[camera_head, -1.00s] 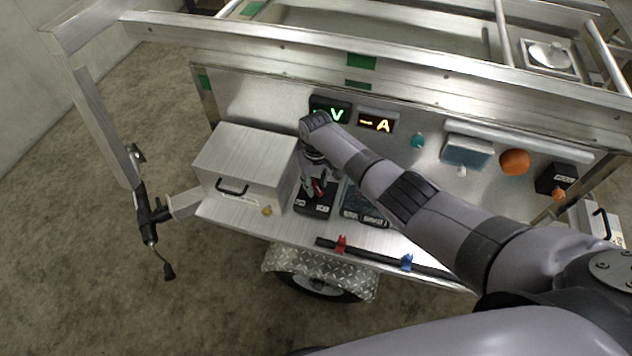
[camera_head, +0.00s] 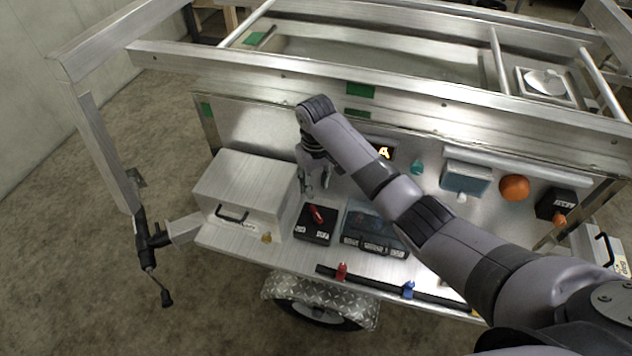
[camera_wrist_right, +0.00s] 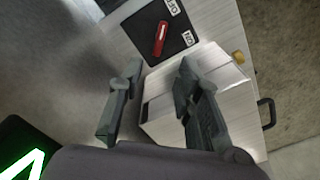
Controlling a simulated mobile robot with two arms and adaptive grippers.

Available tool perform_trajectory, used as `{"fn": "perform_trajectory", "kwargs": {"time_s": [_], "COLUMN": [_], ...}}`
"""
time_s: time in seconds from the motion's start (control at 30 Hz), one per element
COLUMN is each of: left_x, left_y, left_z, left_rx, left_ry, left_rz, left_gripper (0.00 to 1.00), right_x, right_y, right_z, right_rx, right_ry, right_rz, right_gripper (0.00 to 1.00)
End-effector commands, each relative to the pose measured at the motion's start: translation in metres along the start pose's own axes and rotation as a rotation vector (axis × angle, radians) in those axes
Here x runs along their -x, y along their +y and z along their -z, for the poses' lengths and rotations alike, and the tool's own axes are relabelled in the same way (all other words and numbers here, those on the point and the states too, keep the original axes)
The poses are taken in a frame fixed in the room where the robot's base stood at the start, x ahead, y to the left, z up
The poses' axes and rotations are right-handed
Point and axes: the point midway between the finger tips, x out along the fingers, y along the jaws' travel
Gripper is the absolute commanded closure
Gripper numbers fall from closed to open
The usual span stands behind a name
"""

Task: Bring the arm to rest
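My right gripper (camera_head: 312,184) hangs above the trailer's side shelf, behind and above a black switch box with a red lever (camera_head: 316,214). In the right wrist view the gripper's two fingers (camera_wrist_right: 150,105) are spread apart with nothing between them, so it is open. The switch box with its red lever also shows there (camera_wrist_right: 160,40), apart from the fingers, with OFF and ON labels. My right arm reaches in from the lower right and covers part of the back panel. My left gripper is not in view.
An aluminium box (camera_head: 247,187) stands left of the switch box. A dark case (camera_head: 374,232) lies to its right. A rail with a red clip (camera_head: 341,271) and a blue clip (camera_head: 408,289) runs along the front edge. The lit A display (camera_head: 384,152) is partly covered.

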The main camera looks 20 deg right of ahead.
Motion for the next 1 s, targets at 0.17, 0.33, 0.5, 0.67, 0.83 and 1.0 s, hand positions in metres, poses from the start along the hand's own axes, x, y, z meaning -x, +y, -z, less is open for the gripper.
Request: {"fn": "perform_trajectory", "kwargs": {"time_s": [0.17, 0.33, 0.5, 0.67, 0.83, 1.0], "left_x": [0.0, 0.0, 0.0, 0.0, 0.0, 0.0], "left_y": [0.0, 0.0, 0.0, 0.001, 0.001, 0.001], "left_z": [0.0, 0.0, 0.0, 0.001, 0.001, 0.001], "left_rx": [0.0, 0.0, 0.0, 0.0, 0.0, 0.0], "left_ry": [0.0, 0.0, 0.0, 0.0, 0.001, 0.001], "left_rz": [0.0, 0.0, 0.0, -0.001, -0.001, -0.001], "left_gripper": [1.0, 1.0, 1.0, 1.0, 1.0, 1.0], "right_x": [0.002, 0.001, 0.001, -0.016, -0.053, -0.071], "right_y": [0.0, 0.0, 0.0, -0.011, -0.042, -0.062], "right_z": [0.0, 0.0, 0.0, -0.015, -0.069, -0.14], "right_rx": [-0.001, -0.001, -0.001, 0.02, 0.067, 0.074], "right_ry": [0.0, 0.0, 0.0, 0.01, 0.062, 0.139], "right_rz": [0.0, 0.0, 0.0, 0.013, 0.052, 0.079], "right_gripper": [0.68, 0.68, 0.68, 0.68, 0.68, 0.68]}}
